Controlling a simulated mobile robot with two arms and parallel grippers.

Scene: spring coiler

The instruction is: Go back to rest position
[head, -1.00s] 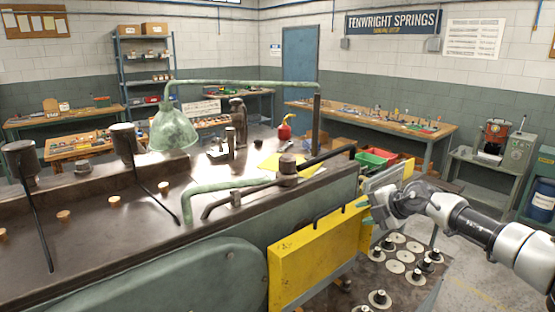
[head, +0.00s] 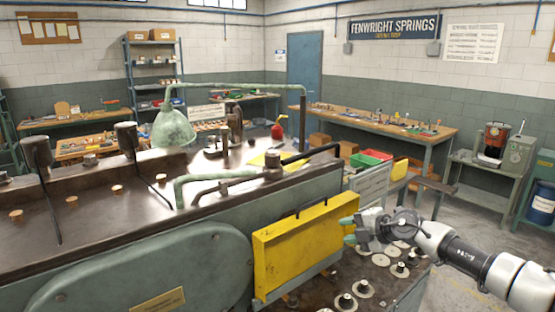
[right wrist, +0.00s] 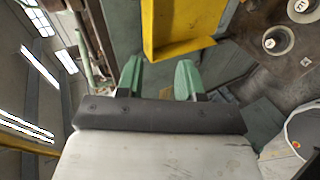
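My right gripper (head: 348,229) is in front of the right end of the yellow guard panel (head: 302,245) on the green machine's side. Its green fingertips overlap the panel's edge in the head view. In the right wrist view the two fingers (right wrist: 159,78) stand apart with nothing between them. The yellow panel (right wrist: 180,28) shows beyond the fingertips there; I cannot tell whether they touch. My left gripper is not in view.
The coiling machine (head: 140,255) fills the left and front. A dark table (head: 395,285) with several pale discs lies below my right arm. A workbench (head: 385,128) and a stand (head: 485,195) stand behind. Open floor (head: 480,220) shows at the right.

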